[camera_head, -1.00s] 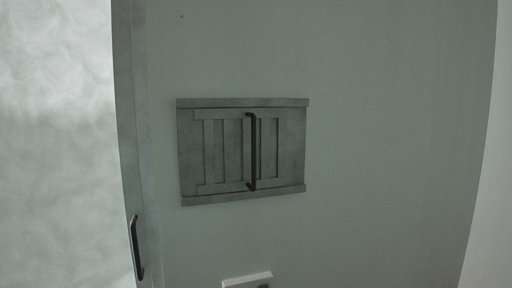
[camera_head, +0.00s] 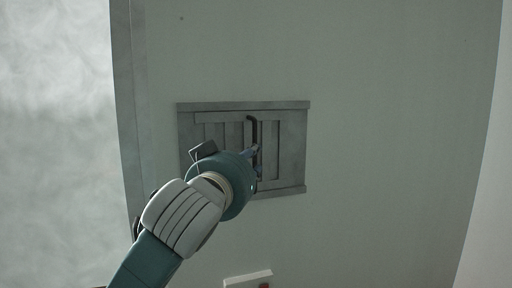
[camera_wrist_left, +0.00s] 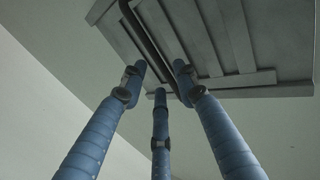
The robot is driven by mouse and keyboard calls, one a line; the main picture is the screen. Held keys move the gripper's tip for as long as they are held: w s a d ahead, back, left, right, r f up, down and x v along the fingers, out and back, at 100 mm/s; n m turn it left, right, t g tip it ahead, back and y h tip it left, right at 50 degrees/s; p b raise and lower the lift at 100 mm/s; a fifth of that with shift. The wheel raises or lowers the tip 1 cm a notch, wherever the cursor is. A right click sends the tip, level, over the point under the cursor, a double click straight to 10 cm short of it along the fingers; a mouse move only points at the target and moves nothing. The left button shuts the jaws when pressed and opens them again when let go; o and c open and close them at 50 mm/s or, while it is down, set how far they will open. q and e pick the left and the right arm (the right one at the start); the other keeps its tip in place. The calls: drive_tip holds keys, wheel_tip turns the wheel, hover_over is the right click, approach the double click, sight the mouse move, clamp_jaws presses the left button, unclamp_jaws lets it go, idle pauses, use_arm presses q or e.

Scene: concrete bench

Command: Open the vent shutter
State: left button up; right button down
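The vent shutter (camera_head: 290,150) is a grey slatted panel between two rails on the wall. It looks closed, and it also shows in the left wrist view (camera_wrist_left: 235,40). Its dark vertical bar handle (camera_head: 251,124) shows at the top; the lower part is hidden by my left gripper (camera_head: 257,156). In the left wrist view the handle (camera_wrist_left: 142,35) runs down between the fingertips of my left gripper (camera_wrist_left: 159,73). The blue fingers are spread apart and not closed on the bar; whether any fingertip touches it I cannot tell. My right gripper is not in view.
A pale door or panel with a frame (camera_head: 128,110) stands at the left; its dark handle is mostly hidden behind my arm. A small white box (camera_head: 247,279) is on the wall below the shutter. The wall right of the shutter is bare.

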use_arm(q)
drive_tip(key=p+x, duration=0.2)
drive_tip(key=x, duration=0.3)
drive_tip(key=shift+w, duration=0.25)
drive_tip(key=shift+d, duration=0.1)
clamp_jaws()
